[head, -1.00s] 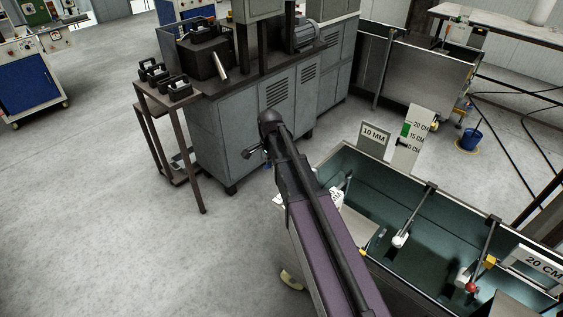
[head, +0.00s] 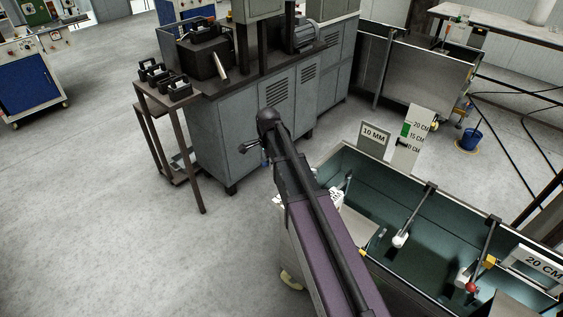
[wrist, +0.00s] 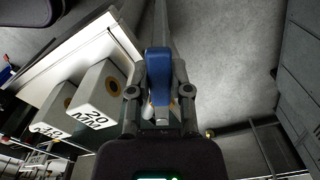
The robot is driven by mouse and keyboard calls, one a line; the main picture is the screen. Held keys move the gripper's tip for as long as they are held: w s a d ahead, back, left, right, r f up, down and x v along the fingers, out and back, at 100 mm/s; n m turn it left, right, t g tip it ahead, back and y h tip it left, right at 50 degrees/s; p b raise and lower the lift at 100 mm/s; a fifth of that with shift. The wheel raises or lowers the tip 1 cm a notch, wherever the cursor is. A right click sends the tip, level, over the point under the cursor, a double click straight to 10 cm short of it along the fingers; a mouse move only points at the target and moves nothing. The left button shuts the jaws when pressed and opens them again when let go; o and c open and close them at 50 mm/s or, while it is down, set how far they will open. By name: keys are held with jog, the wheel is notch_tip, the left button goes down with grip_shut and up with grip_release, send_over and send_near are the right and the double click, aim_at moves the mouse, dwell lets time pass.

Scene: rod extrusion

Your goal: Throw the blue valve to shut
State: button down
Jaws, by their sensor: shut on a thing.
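The blue valve (wrist: 158,62) shows in the wrist view as a flat blue handle, upright in the picture between the two fingers. My gripper (wrist: 158,92) is shut on it, with one finger on each side. A metal fitting shows just below the blue handle. In the head view my arm crosses the lower middle and hides most of the gripper and the valve. How far the valve is turned cannot be told.
In the wrist view a white block marked 20 MM (wrist: 98,100) stands left of the fingers. In the head view a long water trough (head: 365,185) lies to the right of my arm. Grey cabinets (head: 235,125) stand behind. Open floor is at left.

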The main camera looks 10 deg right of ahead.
jog(key=shift+w+m, duration=0.6)
jog(key=shift+m, duration=0.3)
jog(key=shift+w+m, duration=0.55)
jog(key=shift+m, duration=0.45)
jog(key=shift+w, duration=0.1)
jog(key=shift+w+d+m, duration=0.15)
jog(key=shift+w+m, duration=0.3)
jog(key=shift+m, duration=0.55)
